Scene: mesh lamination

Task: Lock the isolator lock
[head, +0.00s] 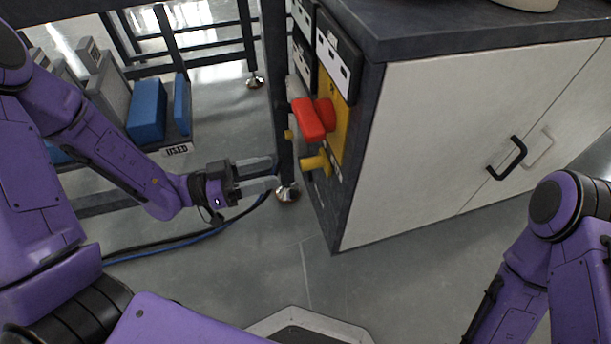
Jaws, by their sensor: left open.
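The isolator sits on the narrow side of the cabinet, with a yellow plate (334,129) and a red handle (308,119) that sticks out to the left. A yellow lock piece (315,162) juts out just below the red handle. My left gripper (272,173) is open and empty, to the left of the yellow piece and apart from it. Its fingers point right toward the cabinet side. My right arm shows at the lower right, but its gripper is out of the picture.
The white cabinet (440,140) with a dark top (450,25) and black handle (507,155) fills the right. A shelf with blue bins (147,110) and a "USED" label (177,150) stands left. Cables (180,241) lie on the floor. A dark post stands beside the isolator.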

